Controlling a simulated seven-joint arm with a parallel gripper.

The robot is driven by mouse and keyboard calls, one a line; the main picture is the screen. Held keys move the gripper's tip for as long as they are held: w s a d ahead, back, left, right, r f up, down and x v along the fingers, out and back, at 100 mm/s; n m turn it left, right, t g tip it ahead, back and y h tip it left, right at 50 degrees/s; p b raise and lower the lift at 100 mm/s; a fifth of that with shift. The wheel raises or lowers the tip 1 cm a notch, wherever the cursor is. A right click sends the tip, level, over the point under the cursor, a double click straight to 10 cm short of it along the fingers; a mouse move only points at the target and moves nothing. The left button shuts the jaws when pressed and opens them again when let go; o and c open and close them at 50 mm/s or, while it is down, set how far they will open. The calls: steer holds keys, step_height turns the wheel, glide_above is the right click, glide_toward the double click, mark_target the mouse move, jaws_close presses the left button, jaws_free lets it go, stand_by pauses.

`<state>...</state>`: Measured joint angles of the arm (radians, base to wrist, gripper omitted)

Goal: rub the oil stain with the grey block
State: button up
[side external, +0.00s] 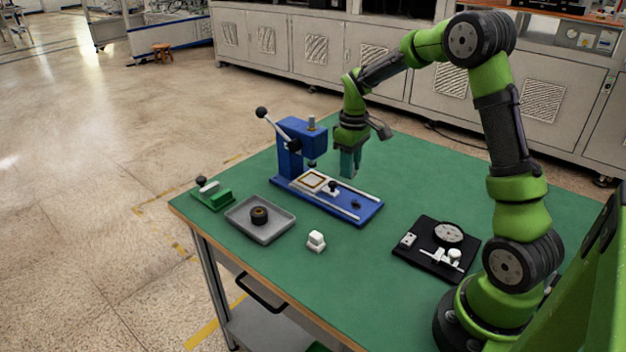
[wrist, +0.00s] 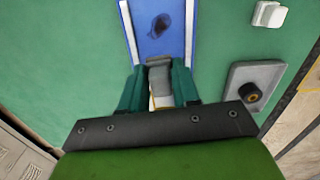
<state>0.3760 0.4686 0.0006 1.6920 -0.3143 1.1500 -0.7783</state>
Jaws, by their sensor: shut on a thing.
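My gripper (side external: 350,168) is shut and points down above the blue press base (side external: 370,211), near the press head. In the wrist view its two teal fingers hold the grey block (wrist: 160,79) between them. In the side view I cannot make out the block. The oil stain (wrist: 160,25) is a dark, uneven spot on the blue plate, between two pale rails, ahead of the block in the wrist view. The stain also shows in the side view (side external: 355,204), toward the right end of the base. The block is apart from the stain.
The blue press (side external: 290,150) with its lever stands left of my gripper. A grey tray (side external: 279,233) holds a dark ring. A white block (side external: 316,240), a green clamp (side external: 212,195) and a black plate of parts (side external: 412,260) lie around. The green table (side external: 360,280) is clear between them.

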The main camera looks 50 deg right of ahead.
mark_target(347, 201)
steer(key=shift+f, duration=3.6)
steer(key=shift+s+f, duration=0.15)
steer(key=shift+f, duration=0.2)
steer(key=shift+c, duration=0.4)
steer(key=shift+s+f, duration=0.1)
steer(key=shift+s, duration=0.35)
jaws_close()
steer(key=shift+s, duration=2.3)
steer(key=shift+w+a, duration=0.1)
steer(key=shift+w, duration=2.65)
steer(key=shift+w+d, duration=0.15)
steer(key=shift+d, duration=0.05)
steer(key=shift+s, duration=3.15)
steer(key=w, duration=0.6)
steer(key=shift+w+a, duration=0.1)
steer(key=shift+w, duration=0.15)
steer(key=shift+s+r, duration=0.1)
steer(key=shift+r, duration=4)
